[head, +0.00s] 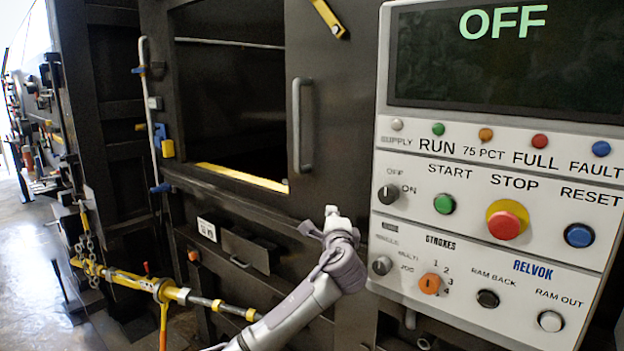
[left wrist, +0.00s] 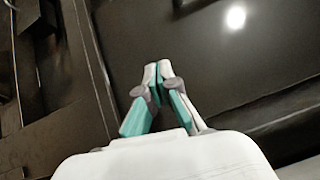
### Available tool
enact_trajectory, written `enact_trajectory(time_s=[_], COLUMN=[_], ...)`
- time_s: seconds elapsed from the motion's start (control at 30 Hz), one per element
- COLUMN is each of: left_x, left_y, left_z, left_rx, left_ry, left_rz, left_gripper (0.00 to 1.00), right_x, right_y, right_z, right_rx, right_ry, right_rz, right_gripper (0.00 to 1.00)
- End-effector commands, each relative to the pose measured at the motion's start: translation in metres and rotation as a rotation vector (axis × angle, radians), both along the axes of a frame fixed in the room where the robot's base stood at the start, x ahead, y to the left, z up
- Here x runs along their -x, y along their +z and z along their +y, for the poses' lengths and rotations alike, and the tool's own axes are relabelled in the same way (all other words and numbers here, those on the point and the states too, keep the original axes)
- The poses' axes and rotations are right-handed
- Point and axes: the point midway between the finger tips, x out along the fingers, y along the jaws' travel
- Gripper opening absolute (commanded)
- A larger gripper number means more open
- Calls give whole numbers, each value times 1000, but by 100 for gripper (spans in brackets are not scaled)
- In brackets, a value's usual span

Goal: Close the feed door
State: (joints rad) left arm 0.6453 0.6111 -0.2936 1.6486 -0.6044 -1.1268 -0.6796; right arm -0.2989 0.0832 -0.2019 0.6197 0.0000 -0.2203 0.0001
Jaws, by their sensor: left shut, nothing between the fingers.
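The feed door appears to be the dark panel (head: 335,110) with a grey vertical handle (head: 301,125), just right of the feed opening (head: 228,100). The opening shows a dark inside and a yellow strip (head: 242,177) along its lower edge. My left gripper (head: 333,213) is below and slightly right of the handle, apart from it. In the left wrist view its fingertips (left wrist: 158,68) are together with nothing between them, in front of a dark, shiny panel (left wrist: 215,55). Whether they touch the panel cannot be told. My right gripper is not in view.
A white control panel (head: 500,165) with buttons and a screen (head: 510,62) reading OFF stands at the right. A yellow and grey rod (head: 160,287) with a chain (head: 90,250) is at the lower left. A tall bar (head: 148,110) stands left of the opening. Bare floor shows at far left.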

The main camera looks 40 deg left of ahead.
Motion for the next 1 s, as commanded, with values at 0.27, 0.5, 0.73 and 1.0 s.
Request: enact_trajectory(time_s=[0.27, 0.5, 0.73, 1.0], left_x=[5, -27, -55, -55], left_y=[49, 56, 60, 65], left_z=[11, 44, 73, 107], left_rx=[-56, -52, -52, -52], left_ry=[39, 40, 39, 37], left_rz=[-50, -49, -49, -49], left_gripper=[0, 0, 0, 0], right_x=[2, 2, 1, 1], right_y=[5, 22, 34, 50], right_z=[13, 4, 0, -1], right_rx=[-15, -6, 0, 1], right_ry=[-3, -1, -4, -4], right_rz=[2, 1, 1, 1], right_gripper=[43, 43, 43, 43])
